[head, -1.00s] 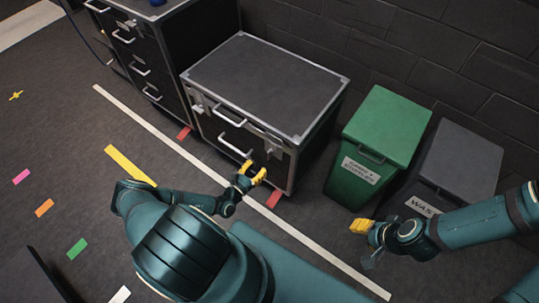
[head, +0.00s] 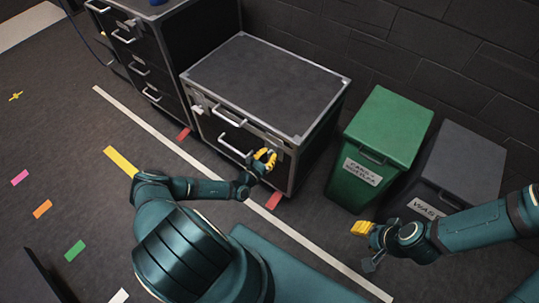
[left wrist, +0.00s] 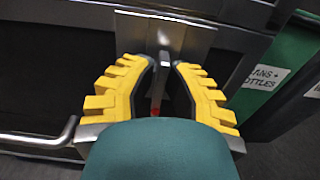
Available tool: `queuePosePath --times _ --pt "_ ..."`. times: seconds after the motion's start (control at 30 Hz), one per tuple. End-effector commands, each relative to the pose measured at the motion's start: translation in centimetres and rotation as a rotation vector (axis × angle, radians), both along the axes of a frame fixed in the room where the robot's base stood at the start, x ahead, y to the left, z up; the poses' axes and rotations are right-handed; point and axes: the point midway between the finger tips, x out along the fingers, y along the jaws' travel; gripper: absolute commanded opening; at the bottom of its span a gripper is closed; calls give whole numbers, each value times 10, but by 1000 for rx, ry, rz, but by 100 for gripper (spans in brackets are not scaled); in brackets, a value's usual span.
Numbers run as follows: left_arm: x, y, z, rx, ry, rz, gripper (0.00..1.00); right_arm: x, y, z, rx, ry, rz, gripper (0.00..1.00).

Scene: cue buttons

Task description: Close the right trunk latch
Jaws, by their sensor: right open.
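The black trunk (head: 265,75) with silver edges stands at the back middle. Its right latch (head: 278,149) is at the right end of the front face, partly hidden by my left gripper (head: 265,158). In the left wrist view the latch's metal plate (left wrist: 185,35) shows at the top, with a narrow lever hanging down between the yellow fingers of my left gripper (left wrist: 163,85). Those fingers are apart, one on each side of the lever; contact cannot be told. The left latch (head: 197,109) is at the other end of the front. My right gripper (head: 362,229) is open and empty over the floor.
The front has silver handles (head: 230,117). A green bin (head: 385,125) and a dark grey waste bin (head: 462,160) stand right of the trunk. A black drawer cabinet (head: 165,60) stands to its left. The floor in front is clear, with flat tape marks.

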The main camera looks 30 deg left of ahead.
Motion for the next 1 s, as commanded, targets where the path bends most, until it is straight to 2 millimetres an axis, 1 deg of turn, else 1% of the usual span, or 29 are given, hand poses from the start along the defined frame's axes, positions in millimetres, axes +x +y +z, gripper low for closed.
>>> queuePosePath --times 0.57,0.77,1.0 --pt "2 1 2 -20 -3 2 0 0 0 0 0 0 0 47" --pt "2 2 2 -106 2 1 0 0 0 0 0 0 0 47" --pt "3 2 3 -298 15 0 0 0 0 -2 0 -1 0 47"
